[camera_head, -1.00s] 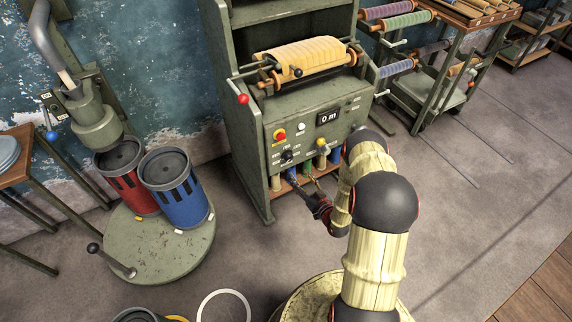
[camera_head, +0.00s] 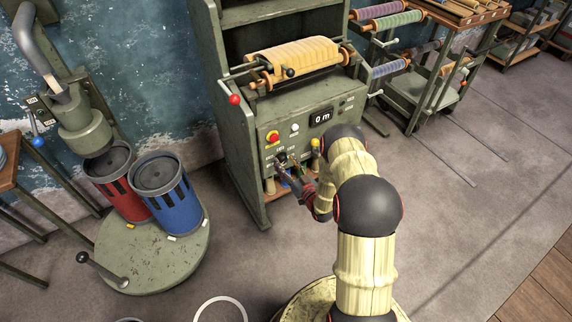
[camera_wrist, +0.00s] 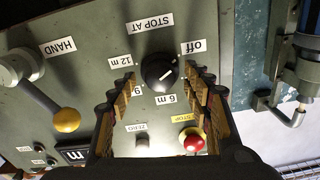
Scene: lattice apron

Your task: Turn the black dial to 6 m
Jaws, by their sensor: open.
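The black dial (camera_wrist: 159,72) is centred in the wrist view, which shows the panel upside down. Its white mark points toward the "off" label (camera_wrist: 193,47). In the head view my gripper (camera_head: 285,168) is at the lower panel of the green machine (camera_head: 260,120), hiding part of the dial area. The display (camera_head: 321,117) reads 0 m.
A red button (camera_wrist: 192,141) labelled STOP and a lever with a yellow knob (camera_wrist: 66,119), labelled HAND, are near my fingers. A roll of yellow material (camera_head: 295,60) lies on the machine. Red and blue bins (camera_head: 180,208) stand at left on a round platform.

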